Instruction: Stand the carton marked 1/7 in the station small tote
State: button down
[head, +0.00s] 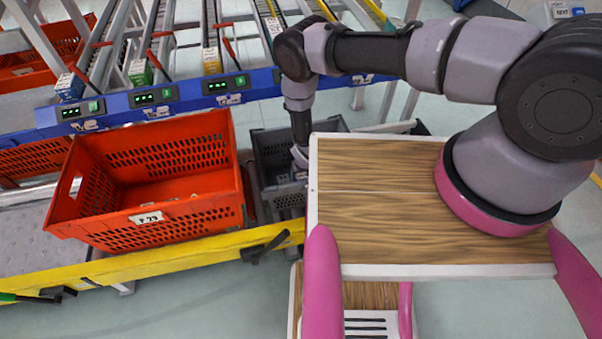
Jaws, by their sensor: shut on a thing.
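My arm reaches down into the grey small tote (263,170), which stands just right of the large orange tote. My gripper (299,158) is inside the small tote, near its right side, and only partly in view. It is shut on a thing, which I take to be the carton. My wooden top hides most of the fingers and the held thing. I cannot read a 1/7 mark or tell whether the carton is upright or touches the tote floor.
A large orange tote (150,228) stands left of the grey tote. A yellow rail (180,258) with a black handle runs in front. Another dark tote edge (421,128) shows behind my wooden top.

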jog(key=shift+f, duration=0.2)
jog(key=shift+c, duration=0.2)
grip_release()
jog(key=v, duration=1.3)
jog(key=shift+w+a+r, duration=0.1)
jog(key=shift+w+r, duration=0.05)
jog(key=shift+r, duration=0.05)
